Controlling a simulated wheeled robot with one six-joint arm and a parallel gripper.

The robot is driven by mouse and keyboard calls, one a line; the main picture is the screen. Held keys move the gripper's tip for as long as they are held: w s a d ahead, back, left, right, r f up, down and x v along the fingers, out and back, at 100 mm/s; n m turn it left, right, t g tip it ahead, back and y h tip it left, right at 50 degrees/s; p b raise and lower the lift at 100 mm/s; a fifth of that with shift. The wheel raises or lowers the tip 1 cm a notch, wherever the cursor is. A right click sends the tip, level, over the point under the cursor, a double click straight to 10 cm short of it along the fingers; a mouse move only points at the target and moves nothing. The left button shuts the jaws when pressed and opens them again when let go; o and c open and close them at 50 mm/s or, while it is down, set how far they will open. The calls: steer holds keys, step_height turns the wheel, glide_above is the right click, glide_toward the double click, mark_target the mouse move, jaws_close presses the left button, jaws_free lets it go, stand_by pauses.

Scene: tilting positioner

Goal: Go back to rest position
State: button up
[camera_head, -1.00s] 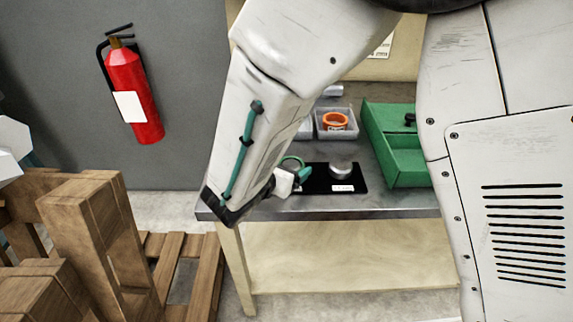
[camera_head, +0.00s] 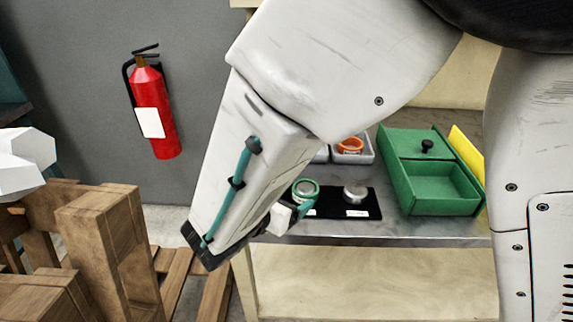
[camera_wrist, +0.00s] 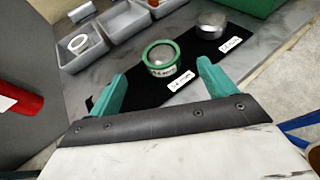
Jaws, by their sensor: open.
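My gripper (camera_wrist: 158,88) shows in the wrist view with its two green fingers spread apart and nothing between them. Beyond the fingertips, a green-rimmed round piece (camera_wrist: 160,56) with a label lies on a black mat (camera_wrist: 187,79). A silver round piece (camera_wrist: 212,24) lies farther along the same mat. In the head view my arm crosses the middle and hides most of the gripper. The green-rimmed piece (camera_head: 305,188) and the silver piece (camera_head: 355,191) show just right of my arm's end.
A metal-topped bench (camera_head: 420,229) holds grey bins (camera_head: 366,156) with an orange ring (camera_head: 350,145), and a green box (camera_head: 431,206) with a black knob. A red fire extinguisher (camera_head: 153,110) hangs on the wall. Wooden pallets (camera_head: 95,235) stand at the lower left.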

steer(key=shift+s+d+f+m, duration=0.2)
steer(key=shift+s+d+m, duration=0.05)
steer(key=shift+m, duration=0.25)
steer(key=s+d+m+g, duration=0.1)
steer(key=s+d+m+g+h, duration=0.1)
steer(key=s+d+m, duration=0.1)
steer(key=shift+d+f+g, duration=0.25)
steer(key=shift+f+g, duration=0.05)
steer(key=shift+g, duration=0.1)
steer(key=s+d+r+m+g+y, duration=0.3)
steer(key=s+d+r+m, duration=0.4)
steer(key=d+m, duration=0.5)
steer(key=s+d+r+m+g+y, duration=0.4)
steer(key=s+d+r+m, duration=0.3)
steer(key=s+d+m, duration=0.2)
steer(key=d+m+y, duration=0.1)
steer(key=d+m, duration=0.1)
steer(key=m, duration=0.2)
steer(key=shift+d+r+m, duration=0.3)
steer(key=shift+d+r, duration=0.05)
steer(key=shift+d, duration=0.05)
